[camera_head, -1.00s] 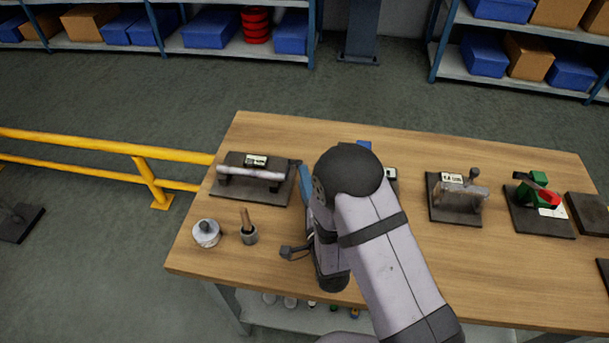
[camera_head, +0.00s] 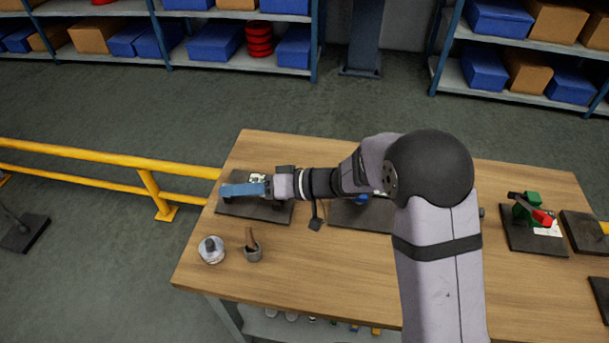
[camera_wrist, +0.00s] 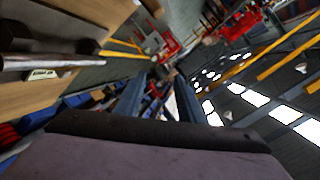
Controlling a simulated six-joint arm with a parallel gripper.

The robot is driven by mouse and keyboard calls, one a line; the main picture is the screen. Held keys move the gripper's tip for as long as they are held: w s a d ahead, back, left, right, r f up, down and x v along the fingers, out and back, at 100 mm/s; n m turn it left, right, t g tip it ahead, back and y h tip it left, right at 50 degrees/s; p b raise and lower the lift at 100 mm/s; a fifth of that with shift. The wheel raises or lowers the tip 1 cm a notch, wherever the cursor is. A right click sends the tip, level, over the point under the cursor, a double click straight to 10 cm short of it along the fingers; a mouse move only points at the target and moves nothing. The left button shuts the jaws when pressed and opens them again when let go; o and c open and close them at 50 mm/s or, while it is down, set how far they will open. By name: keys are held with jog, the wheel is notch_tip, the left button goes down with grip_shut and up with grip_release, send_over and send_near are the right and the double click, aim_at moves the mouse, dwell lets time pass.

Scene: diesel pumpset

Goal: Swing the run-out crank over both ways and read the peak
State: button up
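The run-out rig is a dark plate (camera_head: 232,208) at the left end of the bench, with a small pale readout (camera_head: 259,178) behind my gripper. My gripper (camera_head: 240,189), with blue fingers, lies across the front of the rig in the head view and hides most of its shaft and the crank. In the wrist view the pale shaft (camera_wrist: 40,62) and a small readout (camera_wrist: 42,74) are at the left edge, off to the side of my fingers. My fingers (camera_wrist: 160,100) are apart with only background between them. The digits are too small to read.
A round pale pot (camera_head: 211,250) and a cup with a wooden handle (camera_head: 253,250) stand in front of the rig. A red and green fixture (camera_head: 532,212) is at the right. A yellow rail (camera_head: 110,155) runs left of the bench. The front middle is clear.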

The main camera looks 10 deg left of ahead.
jog(key=w+d+f+n+t+h, duration=0.2)
jog(key=w+d+f+n+h, duration=0.1)
jog(key=w+d+n+h, duration=0.9)
jog(key=shift+w+d+f+m+y+p, duration=0.1)
jog(key=shift+w+f+m+y+p, duration=0.2)
jog(key=shift+f, duration=0.75)
jog(key=shift+w+d+f+m+y+p, duration=0.15)
jog(key=shift+w+f+m+y, duration=0.25)
jog(key=shift+f, duration=0.6)
jog(key=shift+w+a+f+m+y+p, duration=0.1)
jog(key=shift+w+f+m+y+p, duration=0.2)
jog(key=shift+f, duration=0.75)
grip_shut()
